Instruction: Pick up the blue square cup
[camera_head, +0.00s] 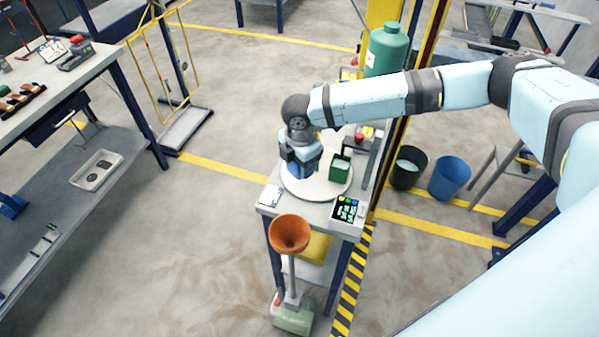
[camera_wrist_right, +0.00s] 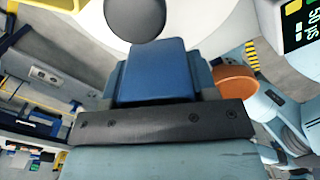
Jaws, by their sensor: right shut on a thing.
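The blue square cup (camera_head: 299,170) is at the left part of the round white plate (camera_head: 318,194) on the small table. My right gripper (camera_head: 300,158) reaches it from above and is shut on it, hiding its upper part. In the right wrist view the cup (camera_wrist_right: 155,72) shows as a blue block between the fingers. I cannot tell whether its base touches the plate. A green square cup (camera_head: 340,170) stands on the plate to the right, apart from the gripper. My left gripper is not in view.
A keypad with a lit display (camera_head: 347,209) and a white card (camera_head: 271,195) lie at the table's near edge. A green gas cylinder (camera_head: 386,52) and a yellow post are behind. Two bins (camera_head: 450,178) stand right.

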